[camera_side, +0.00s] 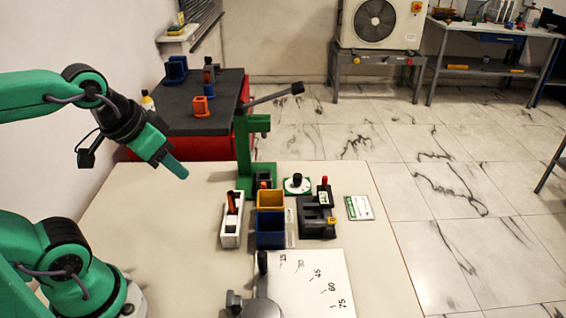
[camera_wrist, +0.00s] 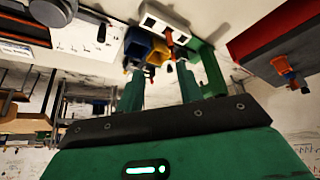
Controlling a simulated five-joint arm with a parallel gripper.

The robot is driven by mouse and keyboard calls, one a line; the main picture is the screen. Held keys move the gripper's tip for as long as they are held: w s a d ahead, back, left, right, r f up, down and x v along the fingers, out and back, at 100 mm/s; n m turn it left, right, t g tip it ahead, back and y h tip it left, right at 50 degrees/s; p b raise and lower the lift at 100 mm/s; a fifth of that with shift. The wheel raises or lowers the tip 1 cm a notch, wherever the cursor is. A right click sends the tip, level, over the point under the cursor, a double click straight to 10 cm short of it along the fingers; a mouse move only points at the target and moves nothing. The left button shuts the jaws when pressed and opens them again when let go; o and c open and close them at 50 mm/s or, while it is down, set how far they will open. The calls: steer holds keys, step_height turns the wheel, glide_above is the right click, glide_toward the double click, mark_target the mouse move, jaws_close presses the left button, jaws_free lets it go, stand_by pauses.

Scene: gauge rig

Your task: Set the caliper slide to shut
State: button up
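The caliper appears to be the dark grey frame (camera_side: 317,229) on the right of the table group in the side view. An upright post with a red top (camera_side: 324,181) and a pale label rises from it, and a small yellow part sits at its front right. I cannot tell where its slide stands. I cannot clearly pick out the caliper in the wrist view. My gripper (camera_side: 180,170) hangs in the air at upper left, well away from the caliper. In the wrist view my gripper (camera_wrist: 160,88) shows two green fingers spread apart with nothing held between them.
Left of the caliper stand a blue bin (camera_side: 270,238), a yellow bin (camera_side: 270,201) and a white slotted block (camera_side: 231,239). Behind rises a green stand (camera_side: 243,150) with a lever. A dial plate (camera_side: 315,290) lies in front. The table's left side is clear.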

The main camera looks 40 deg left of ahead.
steer(key=w+d+r+m+g, duration=0.15)
steer(key=w+r+m, duration=0.3)
steer(key=w, duration=0.55)
steer(key=m+g, duration=0.4)
steer(key=m, duration=0.9)
glide_above(325, 177)
steer(key=f, duration=1.5)
steer(key=shift+s+a, duration=0.1)
steer(key=shift+s, duration=0.15)
steer(key=shift+w+f+m, duration=0.25)
steer(key=shift+w+f, duration=0.05)
steer(key=shift+f, duration=0.2)
